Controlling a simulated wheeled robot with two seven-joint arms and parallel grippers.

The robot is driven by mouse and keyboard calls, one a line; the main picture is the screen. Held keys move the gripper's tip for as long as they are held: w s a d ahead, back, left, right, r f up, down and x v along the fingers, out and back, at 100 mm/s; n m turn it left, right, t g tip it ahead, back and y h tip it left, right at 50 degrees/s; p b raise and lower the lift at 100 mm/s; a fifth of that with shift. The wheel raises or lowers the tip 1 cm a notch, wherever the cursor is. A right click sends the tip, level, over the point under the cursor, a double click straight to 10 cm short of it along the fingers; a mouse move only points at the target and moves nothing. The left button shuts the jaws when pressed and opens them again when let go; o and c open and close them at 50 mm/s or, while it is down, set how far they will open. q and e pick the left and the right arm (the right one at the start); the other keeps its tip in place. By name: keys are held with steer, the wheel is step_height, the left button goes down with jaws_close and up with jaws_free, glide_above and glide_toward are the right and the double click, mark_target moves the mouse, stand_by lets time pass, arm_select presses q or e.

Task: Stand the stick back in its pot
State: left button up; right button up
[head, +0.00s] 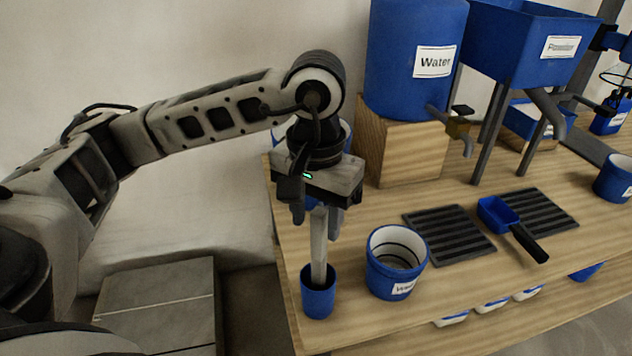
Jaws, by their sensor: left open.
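The grey stick (319,245) stands nearly upright in its small blue pot (318,298) at the table's near left corner. Its lower end is hidden inside the pot. My left gripper (318,214) points down over the stick, with one finger on each side of its upper part. The jaws are open. The stick's top is hidden by the gripper, and I cannot tell whether a finger touches it. My right gripper is not in view.
A blue bucket (377,281) with a white inside stands just right of the pot. Black ribbed mats (447,234) and a blue scoop (497,212) lie farther right. A water tank (393,70) stands on a wooden block (400,150) behind. The table's left edge is close to the pot.

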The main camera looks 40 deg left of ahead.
arm_select(q)
step_height(320, 180, up, 16)
steer(key=p, duration=0.3)
steer(key=shift+f+p, duration=0.25)
steer(key=shift+p, duration=0.1)
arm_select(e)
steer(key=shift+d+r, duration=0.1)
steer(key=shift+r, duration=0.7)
